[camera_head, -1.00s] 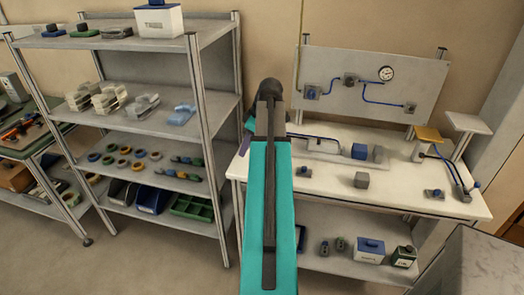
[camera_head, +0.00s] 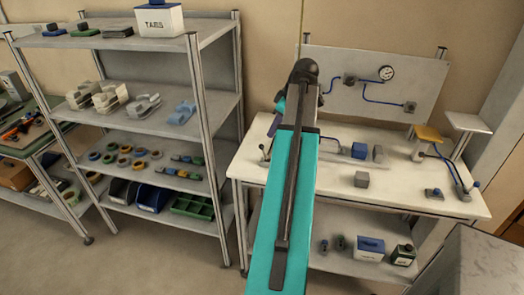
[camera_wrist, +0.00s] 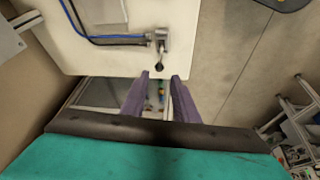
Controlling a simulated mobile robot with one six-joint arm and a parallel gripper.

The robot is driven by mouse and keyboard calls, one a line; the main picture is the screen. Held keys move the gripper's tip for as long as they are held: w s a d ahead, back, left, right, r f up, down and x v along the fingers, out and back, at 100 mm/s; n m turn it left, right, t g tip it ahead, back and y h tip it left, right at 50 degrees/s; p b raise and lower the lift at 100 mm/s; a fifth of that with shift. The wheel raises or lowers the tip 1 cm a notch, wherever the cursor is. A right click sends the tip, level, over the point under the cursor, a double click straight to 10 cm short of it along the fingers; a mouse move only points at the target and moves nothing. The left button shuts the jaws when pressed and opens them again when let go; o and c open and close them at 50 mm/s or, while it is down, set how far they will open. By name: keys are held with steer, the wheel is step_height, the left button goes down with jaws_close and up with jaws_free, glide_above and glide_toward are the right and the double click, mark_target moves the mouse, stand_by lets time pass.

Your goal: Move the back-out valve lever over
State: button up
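A small valve lever with a dark knob (camera_wrist: 160,66) stands on a grey valve body (camera_wrist: 156,41) at the bench edge, with a dark and a blue line joining it. I read no label on it. In the head view the lever (camera_head: 265,150) shows at the left end of the bench. My gripper (camera_wrist: 164,78) is open, its two purple fingers apart and nothing between them. The knob lies just beyond the fingertips in the wrist view, roughly in line with the gap; I see no contact. In the head view my arm hides most of the gripper.
The white bench (camera_head: 400,185) carries several blocks and, at its right, a blue-knobbed lever (camera_head: 476,186). A panel (camera_head: 425,85) with a gauge (camera_head: 387,73) and blue tubing stands behind. A grey shelf rack (camera_head: 200,95) stands left of my arm. Floor shows between rack and bench.

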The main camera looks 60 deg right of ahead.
mark_target(262, 148)
steer(key=shift+p+x, duration=1.95)
steer(key=shift+x, duration=4.85)
jaws_close()
steer(key=shift+a, duration=0.2)
steer(key=shift+d, duration=0.1)
